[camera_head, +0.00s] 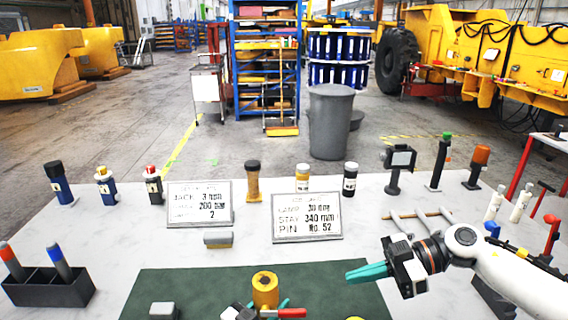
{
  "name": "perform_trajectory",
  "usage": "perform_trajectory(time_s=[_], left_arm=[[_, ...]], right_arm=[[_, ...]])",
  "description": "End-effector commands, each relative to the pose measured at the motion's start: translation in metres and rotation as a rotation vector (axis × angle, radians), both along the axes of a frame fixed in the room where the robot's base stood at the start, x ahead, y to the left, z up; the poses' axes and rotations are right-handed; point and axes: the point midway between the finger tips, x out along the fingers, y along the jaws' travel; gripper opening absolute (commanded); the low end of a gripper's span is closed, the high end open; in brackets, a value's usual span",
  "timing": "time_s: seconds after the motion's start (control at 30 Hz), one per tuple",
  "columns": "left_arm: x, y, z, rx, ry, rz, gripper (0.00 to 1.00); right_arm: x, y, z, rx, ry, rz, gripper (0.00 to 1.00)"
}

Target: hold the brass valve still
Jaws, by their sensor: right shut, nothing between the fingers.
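The brass valve (265,289) stands upright on the green mat (180,284) at the bottom middle, with a red handle (292,312) beside its lower part. My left gripper (272,309) is at the bottom edge, its dark and white body left of the valve and a teal fingertip showing just right of it. Its fingers are mostly hidden, so I cannot tell whether they grip the valve. My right gripper (367,272) is shut and empty, its teal fingers pointing left, above the mat's right part and apart from the valve.
Several bottles and lamps line the table's far edge. A black holder (50,289) stands at left. A wooden rack (420,221) lies behind my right gripper.

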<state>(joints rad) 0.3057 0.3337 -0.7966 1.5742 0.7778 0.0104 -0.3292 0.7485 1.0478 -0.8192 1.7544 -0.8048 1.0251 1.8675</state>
Motion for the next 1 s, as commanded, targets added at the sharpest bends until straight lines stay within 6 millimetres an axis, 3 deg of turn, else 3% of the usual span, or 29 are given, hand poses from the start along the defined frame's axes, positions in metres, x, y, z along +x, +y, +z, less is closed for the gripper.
perform_trajectory(time_s=[0.03, 0.17, 0.53, 1.0], left_arm=[[0.0, 0.0, 0.001, -0.001, -0.001, 0.0, 0.47], [0.0, 0.0, 0.0, -0.001, -0.001, 0.0, 0.66], [-0.005, 0.005, -0.001, 0.001, 0.0, 0.001, 0.66], [-0.072, 0.066, -0.001, 0.003, 0.001, 0.0, 0.66]], right_arm=[[0.0, 0.0, 0.0, 0.0, 0.0, 0.0, 0.0], [0.0, 0.0, 0.0, 0.0, 0.0, 0.0, 0.0], [0.0, 0.0, 0.0, 0.0, 0.0, 0.0, 0.0], [0.0, 0.0, 0.0, 0.0, 0.0, 0.0, 0.0]])
